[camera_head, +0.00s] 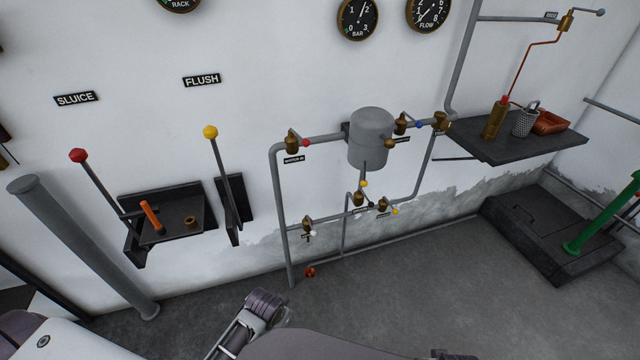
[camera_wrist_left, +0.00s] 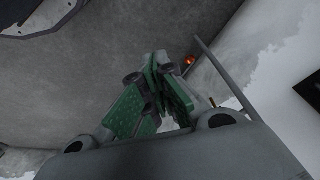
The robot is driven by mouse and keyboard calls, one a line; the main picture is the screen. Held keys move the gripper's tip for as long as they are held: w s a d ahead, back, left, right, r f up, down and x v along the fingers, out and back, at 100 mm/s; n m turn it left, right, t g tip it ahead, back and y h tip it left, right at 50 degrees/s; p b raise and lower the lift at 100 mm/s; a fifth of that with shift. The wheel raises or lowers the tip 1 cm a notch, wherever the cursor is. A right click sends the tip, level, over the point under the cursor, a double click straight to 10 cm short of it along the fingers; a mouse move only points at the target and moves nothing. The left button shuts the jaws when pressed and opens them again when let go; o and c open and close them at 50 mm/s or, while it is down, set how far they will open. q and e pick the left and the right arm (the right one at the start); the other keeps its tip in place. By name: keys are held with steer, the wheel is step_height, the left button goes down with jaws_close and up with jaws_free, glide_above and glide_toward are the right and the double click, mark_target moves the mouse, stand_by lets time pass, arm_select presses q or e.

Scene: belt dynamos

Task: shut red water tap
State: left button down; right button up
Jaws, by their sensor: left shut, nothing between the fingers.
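A brass tap (camera_head: 291,141) with a red-tipped handle (camera_head: 305,143) sits on the upper grey pipe, above a small black label. The red tip is just right of the brass body, close along the pipe. A small orange-red round thing (camera_head: 310,272) is low by the foot of the left pipe; it also shows in the left wrist view (camera_wrist_left: 189,60). My left gripper (camera_wrist_left: 156,75), with green finger pads, is shut and empty, below and apart from the red-tipped tap. My left arm end (camera_head: 262,310) shows at bottom centre. My right gripper is out of view.
A grey tank (camera_head: 371,138) hangs between pipes with several other brass taps, some yellow- or blue-tipped. Red-knobbed (camera_head: 78,156) and yellow-knobbed (camera_head: 210,132) levers stand left. A dark shelf (camera_head: 510,150) juts out right.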

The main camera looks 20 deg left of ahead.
mark_target(299, 136)
arm_select(q)
steer(key=w+d+r+m+t+y, duration=0.2)
steer(key=w+r+m+t, duration=0.1)
steer(key=w+r, duration=0.6)
steer(key=w+d+r+m+t+y+b, duration=0.1)
steer(key=w+d+r+m+t, duration=0.2)
steer(key=r, duration=1.5)
steer(key=w+d+r+m+t+y+b, duration=0.1)
steer(key=w+d+r+m+t+y, duration=0.1)
steer(key=w+r+t, duration=0.6)
steer(key=w+d+r+m, duration=0.1)
steer(key=w+r, duration=0.5)
steer(key=w, duration=0.1)
steer(key=shift+w+d+m+y, duration=0.15)
steer(key=shift+w+m+y, duration=0.05)
steer(key=shift+m+y, duration=0.1)
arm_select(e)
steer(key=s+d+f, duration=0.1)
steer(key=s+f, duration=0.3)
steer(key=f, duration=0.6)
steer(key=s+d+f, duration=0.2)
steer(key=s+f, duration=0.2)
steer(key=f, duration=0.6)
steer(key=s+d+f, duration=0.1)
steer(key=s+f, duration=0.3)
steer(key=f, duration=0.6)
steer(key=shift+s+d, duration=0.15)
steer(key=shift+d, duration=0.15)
